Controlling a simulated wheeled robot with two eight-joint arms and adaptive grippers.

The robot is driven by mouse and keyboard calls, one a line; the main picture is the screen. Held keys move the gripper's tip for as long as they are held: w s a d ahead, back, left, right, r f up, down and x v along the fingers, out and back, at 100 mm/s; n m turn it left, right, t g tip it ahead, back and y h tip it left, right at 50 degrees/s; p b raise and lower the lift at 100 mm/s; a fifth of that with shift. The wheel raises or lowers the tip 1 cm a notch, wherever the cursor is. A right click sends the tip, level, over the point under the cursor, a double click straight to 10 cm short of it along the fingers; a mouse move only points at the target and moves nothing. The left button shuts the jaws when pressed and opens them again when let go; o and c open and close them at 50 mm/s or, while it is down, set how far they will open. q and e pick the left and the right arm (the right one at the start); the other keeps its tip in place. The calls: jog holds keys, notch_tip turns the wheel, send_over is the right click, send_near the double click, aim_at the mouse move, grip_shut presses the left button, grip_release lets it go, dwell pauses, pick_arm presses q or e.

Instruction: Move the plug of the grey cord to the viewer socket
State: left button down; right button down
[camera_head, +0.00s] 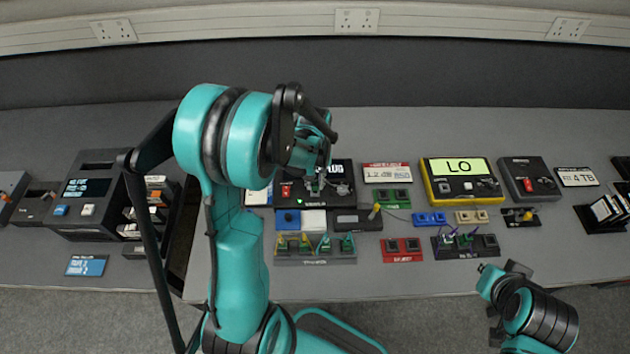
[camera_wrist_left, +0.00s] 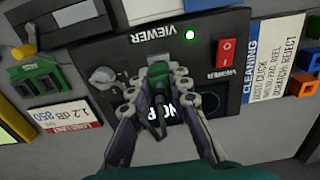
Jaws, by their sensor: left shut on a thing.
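My left gripper (camera_head: 318,178) is over the black viewer box (camera_head: 342,172). In the left wrist view the left gripper (camera_wrist_left: 160,82) is shut on a green plug (camera_wrist_left: 159,70) with a dark tail toward the camera. The plug is at the face of the viewer box (camera_wrist_left: 85,55), below a VIEWER label. The fingers and plug hide the spot beneath, so I cannot tell whether it is seated. The grey cord's run is not clear. My right gripper (camera_head: 492,279) is at the front table edge, apart from everything; its jaws are unclear.
A green block (camera_wrist_left: 36,75) and a loss card (camera_wrist_left: 62,120) lie beside the box. A red switch (camera_wrist_left: 226,52) and lit green lamp (camera_wrist_left: 190,35) are on it. A yellow LO meter (camera_head: 459,180) stands right.

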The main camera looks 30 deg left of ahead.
pick_arm(q)
jog(key=shift+f+b, duration=0.8)
jog(key=shift+b, duration=0.15)
dwell(0.7)
jog(key=c, duration=1.3)
grip_release()
jog(key=shift+c, duration=0.2)
jog(key=shift+r, duration=0.1)
jog(key=shift+r+p, duration=1.85)
jog(key=shift+r, duration=0.6)
jog(key=shift+r+p, duration=1.45)
jog(key=shift+r, duration=0.65)
jog(key=shift+f, duration=0.1)
